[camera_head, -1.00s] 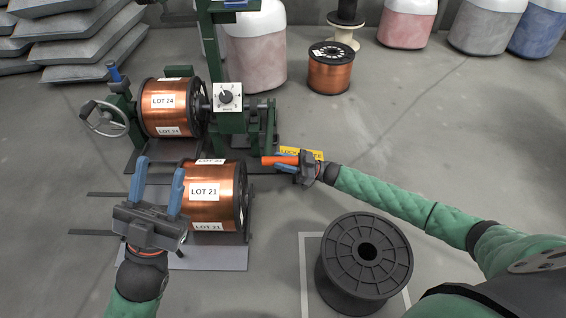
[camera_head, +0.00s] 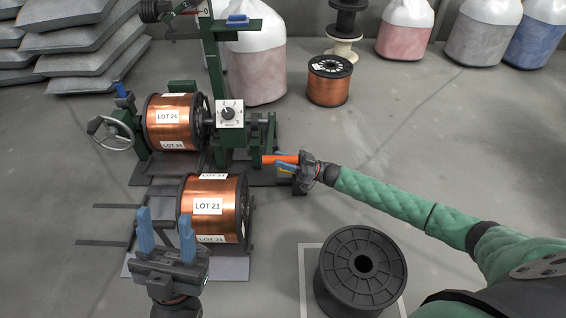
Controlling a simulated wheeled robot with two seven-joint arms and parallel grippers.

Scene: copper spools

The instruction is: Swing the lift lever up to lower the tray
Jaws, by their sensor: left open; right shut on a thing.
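The lift lever (camera_head: 279,159) has an orange grip and sticks out from the green machine's right side. My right gripper (camera_head: 290,162) is shut on its right end. The tray (camera_head: 190,267) is a flat grey plate low in front of the machine. The copper spool marked LOT 21 (camera_head: 213,207) stands on it or just above it; I cannot tell which. My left gripper (camera_head: 166,232) is open, in front of the tray's left part, with its blue fingers up and nothing between them.
The green machine holds a LOT 24 spool (camera_head: 168,128), with a handwheel (camera_head: 108,133) at left and a dial box (camera_head: 230,113). An empty black spool (camera_head: 360,268) stands on a marked floor square. Another copper spool (camera_head: 329,80) and big sacks stand behind. Floor on the right is free.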

